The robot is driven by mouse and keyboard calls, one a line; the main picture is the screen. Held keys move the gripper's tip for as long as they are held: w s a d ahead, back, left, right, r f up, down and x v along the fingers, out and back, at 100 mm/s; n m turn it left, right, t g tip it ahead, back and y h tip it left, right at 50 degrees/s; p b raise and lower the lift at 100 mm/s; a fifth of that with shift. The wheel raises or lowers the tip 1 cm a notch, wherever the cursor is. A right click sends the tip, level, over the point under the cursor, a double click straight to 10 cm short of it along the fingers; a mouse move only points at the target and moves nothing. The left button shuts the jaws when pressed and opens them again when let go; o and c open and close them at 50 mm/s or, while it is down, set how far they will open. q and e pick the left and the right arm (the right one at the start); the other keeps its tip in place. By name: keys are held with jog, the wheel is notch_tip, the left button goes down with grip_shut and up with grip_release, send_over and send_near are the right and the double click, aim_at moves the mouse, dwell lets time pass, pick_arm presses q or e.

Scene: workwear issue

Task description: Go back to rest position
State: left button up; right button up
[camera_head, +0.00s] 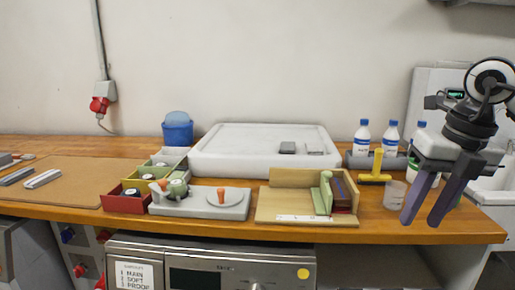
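My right gripper (422,203) is at the right side of the view, in front of the right end of the wooden counter (375,228). It points downward and its two dark fingers are apart, with nothing between them. My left gripper does not show anywhere in the view.
A white tray (225,165) with small grey blocks stands mid-counter. A wooden corner stand (285,197), a grey holder (205,208), coloured bins (125,203) and a blue tub (177,133) are nearby. A clear cup (394,195), yellow tool (376,170) and bottles (362,139) are near my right gripper.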

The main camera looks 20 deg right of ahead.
jog(key=w+a+f+m+t+y, duration=0.25)
jog(key=w+a+f+y, duration=0.2)
jog(key=a, duration=0.35)
jog(key=w+a+f+m+t+y, duration=0.2)
jog(key=w+a+f+t+y, duration=0.1)
jog(key=a+f+y, duration=0.3)
jog(key=w+a+f+m+t+y, duration=0.3)
jog(key=a+y, duration=0.1)
jog(key=a, duration=0.5)
notch_tip(320, 180, down, 20)
jog(key=s+m+t+h, duration=0.35)
jog(key=m+h, duration=0.75)
jog(key=m, duration=0.6)
jog(key=s+a+f+m+g+h, duration=0.1)
jog(key=s+a+f+m+g, duration=0.3)
jog(key=s+f, duration=0.8)
jog(key=a+g, duration=0.1)
jog(key=a, duration=0.1)
jog(key=shift+a+f+g, duration=0.3)
jog(key=shift+a+f, duration=0.05)
jog(key=shift+w, duration=0.1)
